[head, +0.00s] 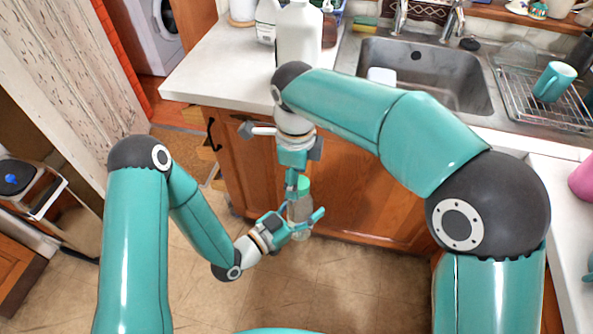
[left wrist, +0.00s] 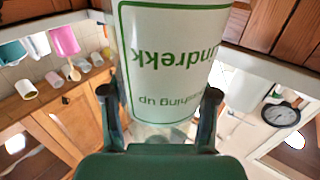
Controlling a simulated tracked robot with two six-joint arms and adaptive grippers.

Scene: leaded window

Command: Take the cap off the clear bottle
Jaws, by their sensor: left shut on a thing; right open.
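The clear bottle (head: 300,207) is upright in front of the wooden cabinet, in the air, with its green cap (head: 303,184) on top. My left gripper (head: 297,224) is shut on the bottle's body from the side. In the left wrist view the bottle (left wrist: 170,50) stands between the two fingers, its green-lettered white label upside down; the cap is out of that view. My right gripper (head: 297,178) is open and points down at the cap from above. One finger shows beside the cap; the other finger is hidden or unclear, so I cannot tell whether it touches.
The white counter (head: 215,70) holds a big white jug (head: 299,35) and other bottles behind my right wrist. The sink (head: 440,75) and a dish rack (head: 540,100) with a teal mug (head: 554,80) are at right. A step stool (head: 38,190) stands at left.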

